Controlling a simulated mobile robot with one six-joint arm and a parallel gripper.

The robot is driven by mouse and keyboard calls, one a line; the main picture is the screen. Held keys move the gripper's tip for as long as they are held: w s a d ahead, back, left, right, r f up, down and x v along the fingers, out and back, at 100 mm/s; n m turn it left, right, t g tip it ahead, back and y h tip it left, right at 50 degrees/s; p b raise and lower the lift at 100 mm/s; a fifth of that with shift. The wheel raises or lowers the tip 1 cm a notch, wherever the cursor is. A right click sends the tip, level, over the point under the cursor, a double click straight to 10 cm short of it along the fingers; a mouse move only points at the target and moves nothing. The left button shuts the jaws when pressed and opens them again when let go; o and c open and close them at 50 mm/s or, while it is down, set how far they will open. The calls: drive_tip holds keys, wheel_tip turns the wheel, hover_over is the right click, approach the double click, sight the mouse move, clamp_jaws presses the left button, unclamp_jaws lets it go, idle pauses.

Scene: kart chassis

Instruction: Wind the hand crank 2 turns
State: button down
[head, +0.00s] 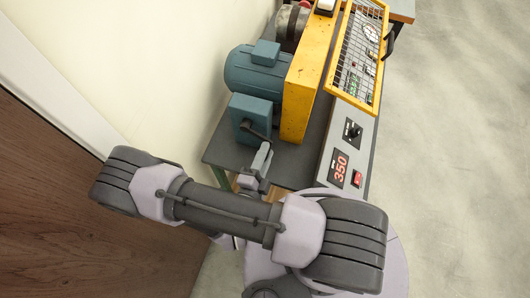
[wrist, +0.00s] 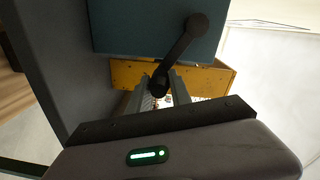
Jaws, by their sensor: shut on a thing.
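The hand crank (wrist: 182,48) is a dark arm on the face of a blue-grey box (wrist: 125,30). In the wrist view its hub is at the upper right and its knob end is lower left. My gripper (wrist: 160,88) is shut on that knob end, with one finger on each side of it. In the head view the crank (head: 255,130) sits on the front of the blue box (head: 250,108), and my gripper (head: 262,158) is at its lower end. My arm partly hides the area below.
A teal motor (head: 252,75) and a yellow guard panel (head: 303,95) stand behind the box. A grey control panel (head: 350,150) with a red 350 display is to the right. A pale wall (head: 150,70) is close on the left; open floor (head: 450,150) lies right.

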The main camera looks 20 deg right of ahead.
drive_tip(key=shift+r, duration=0.1)
drive_tip(key=c, duration=1.2)
unclamp_jaws()
drive_tip(key=shift+w+a, duration=0.1)
drive_tip(key=shift+a, duration=0.05)
drive_tip(key=p+v, duration=0.1)
drive_tip(key=v, duration=1.6)
drive_tip(key=shift+a, duration=0.1)
